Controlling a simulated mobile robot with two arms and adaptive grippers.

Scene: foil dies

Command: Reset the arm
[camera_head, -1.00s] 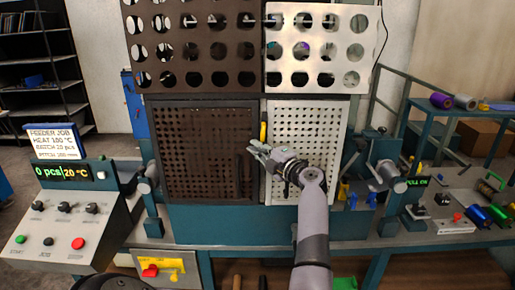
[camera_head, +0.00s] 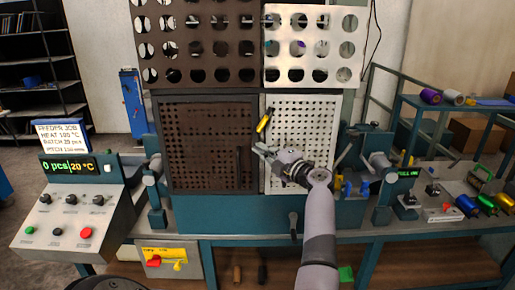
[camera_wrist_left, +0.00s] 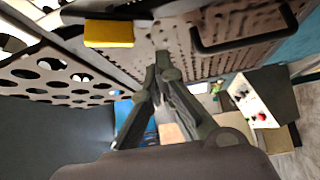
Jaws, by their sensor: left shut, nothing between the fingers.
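My left arm rises from the bottom of the head view, and its gripper (camera_head: 260,148) is in front of the lower plates of the press. Its fingers are shut and empty; the wrist view shows the fingertips (camera_wrist_left: 163,62) together. A yellow-ended handle (camera_head: 264,121) sits tilted just above the gripper, at the seam between the dark lower plate (camera_head: 207,145) and the pale lower plate (camera_head: 305,125). In the wrist view a yellow block (camera_wrist_left: 108,33) is at the upper left, apart from the fingers. My right gripper is not in view.
Large-holed plates, dark (camera_head: 190,20) and pale (camera_head: 310,50), stand above. A control console (camera_head: 75,215) is at the left. Coloured foil rolls (camera_head: 467,206) lie on the right bench. A dark bar handle (camera_wrist_left: 245,45) shows near the fingers in the wrist view.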

